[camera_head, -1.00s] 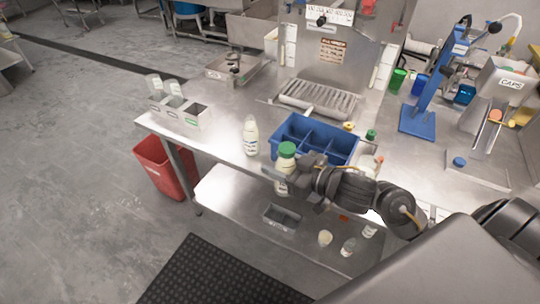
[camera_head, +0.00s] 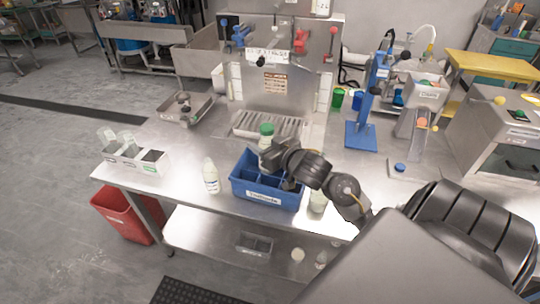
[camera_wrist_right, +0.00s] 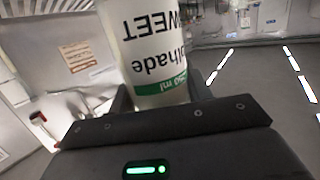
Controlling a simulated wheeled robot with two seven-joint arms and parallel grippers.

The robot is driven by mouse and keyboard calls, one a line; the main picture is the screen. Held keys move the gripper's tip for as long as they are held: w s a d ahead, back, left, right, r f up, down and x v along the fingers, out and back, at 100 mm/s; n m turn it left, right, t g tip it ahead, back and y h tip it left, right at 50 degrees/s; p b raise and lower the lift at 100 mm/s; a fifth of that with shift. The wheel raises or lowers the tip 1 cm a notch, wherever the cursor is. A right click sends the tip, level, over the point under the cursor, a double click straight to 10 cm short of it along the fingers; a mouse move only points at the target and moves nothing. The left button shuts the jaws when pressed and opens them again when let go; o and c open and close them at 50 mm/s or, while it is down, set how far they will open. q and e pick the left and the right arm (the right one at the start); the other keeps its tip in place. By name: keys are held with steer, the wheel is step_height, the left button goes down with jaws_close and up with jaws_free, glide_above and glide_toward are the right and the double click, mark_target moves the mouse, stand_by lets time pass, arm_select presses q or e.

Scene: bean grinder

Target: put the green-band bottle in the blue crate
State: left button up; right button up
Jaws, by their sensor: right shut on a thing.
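The green-band bottle (camera_head: 265,143) is white with a green cap. It stands roughly upright in my right gripper (camera_head: 272,158), which is shut on it. The gripper and bottle appear over the back part of the blue crate (camera_head: 266,198); the bottle's lower end is hidden by the gripper and crate, so I cannot tell its height above the crate. In the right wrist view the bottle (camera_wrist_right: 150,50) sits between the fingers, its green 250 ml band close to them and its lettering upside down. The crate has several compartments. My left gripper is not in view.
A white bottle (camera_head: 211,177) stands left of the crate; another pale bottle (camera_head: 318,201) stands right of it. A grated tray (camera_head: 265,125) lies behind. A blue press stand (camera_head: 361,135) is at right.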

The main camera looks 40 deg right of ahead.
step_height(320, 180, down, 5)
steer(key=shift+f, duration=2.4)
steer(key=shift+f, duration=0.1)
steer(key=shift+f+b, duration=0.35)
steer(key=shift+f, duration=0.15)
steer(key=o, duration=0.9)
steer(key=shift+o, duration=0.2)
